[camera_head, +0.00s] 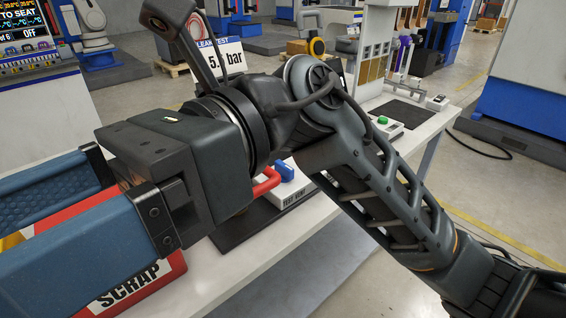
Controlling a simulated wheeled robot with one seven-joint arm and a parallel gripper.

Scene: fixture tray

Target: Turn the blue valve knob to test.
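The blue valve knob (285,171) sits on a small white block (293,194) with a "TEST VENT" label on its front face. Part of the block is hidden behind my arm, and I cannot tell which word the knob points to. My gripper (20,233) fills the left of the view, left of the knob and apart from it. Its two blue fingers are spread, with a gap between them, and their tips run out at the left edge. Nothing shows held between them.
A red bent handle (267,183) is just left of the knob. A red and white SCRAP bin (135,285) lies behind and below the fingers. A "LEAK TEST" display (222,57) stands behind my wrist. A green button box (384,124) is farther right on the white table (330,207).

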